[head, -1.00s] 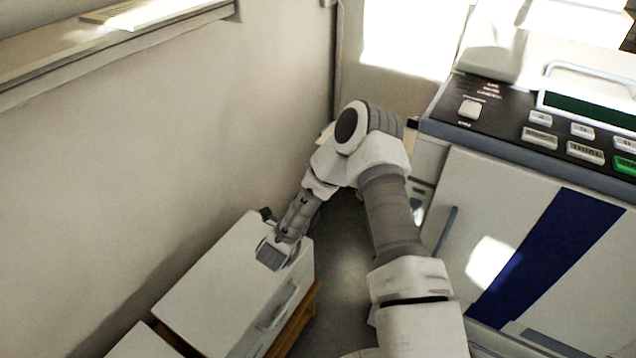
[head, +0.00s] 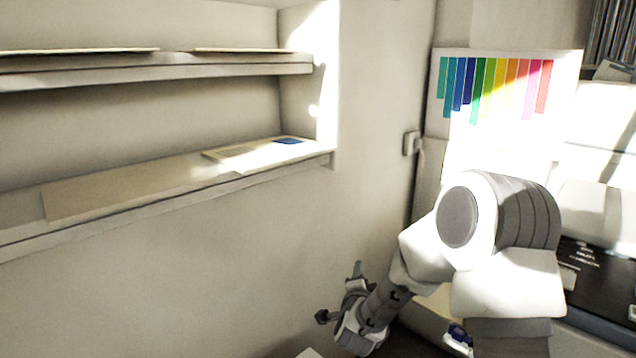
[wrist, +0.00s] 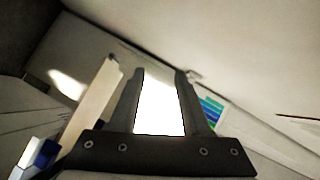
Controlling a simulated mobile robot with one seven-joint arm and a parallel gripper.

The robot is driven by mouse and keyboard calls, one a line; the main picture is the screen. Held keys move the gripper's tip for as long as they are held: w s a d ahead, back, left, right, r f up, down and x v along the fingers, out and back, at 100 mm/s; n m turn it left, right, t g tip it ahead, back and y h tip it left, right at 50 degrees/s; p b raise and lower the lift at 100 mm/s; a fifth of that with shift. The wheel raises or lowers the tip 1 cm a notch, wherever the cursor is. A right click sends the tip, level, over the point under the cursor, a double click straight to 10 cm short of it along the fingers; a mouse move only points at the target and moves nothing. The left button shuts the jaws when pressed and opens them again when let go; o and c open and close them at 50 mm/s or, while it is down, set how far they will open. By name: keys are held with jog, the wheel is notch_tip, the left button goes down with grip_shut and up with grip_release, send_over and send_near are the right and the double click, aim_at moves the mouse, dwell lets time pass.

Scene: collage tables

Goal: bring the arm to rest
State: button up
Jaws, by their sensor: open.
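My gripper (head: 340,292) is at the lower middle of the head view, in front of the bare wall and below the shelves. Its two dark fingers stand apart, with nothing seen held in the head view. My arm is bent, with the large elbow joint high and the forearm slanting down to the left. In the wrist view, the gripper's fingers (wrist: 160,74) are spread, with a bright white patch showing between them.
Two wall shelves (head: 170,70) are at the left; flat boards (head: 120,190) lie on the lower one. A colour-bar chart (head: 500,85) hangs at the back. A machine's dark control panel (head: 598,275) is at the right, near my arm. A wall switch (head: 411,143) is behind the arm.

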jog(key=s+a+r+n+g+y, duration=0.2)
jog(key=s+r+n+g+y, duration=0.2)
jog(key=s+r+n, duration=0.6)
jog(key=s+d+r+n+g+h, duration=0.1)
jog(key=s+d+r+n+g, duration=0.15)
jog(key=s, duration=1.15)
jog(key=s+d+r+n+g, duration=0.1)
jog(key=s+d+n+g, duration=0.2)
jog(key=s, duration=1.2)
notch_tip(320, 180, up, 23)
jog(key=w+p, duration=0.1)
jog(key=p, duration=2.2)
jog(key=shift+d+f, duration=0.15)
jog(key=shift+d, duration=0.05)
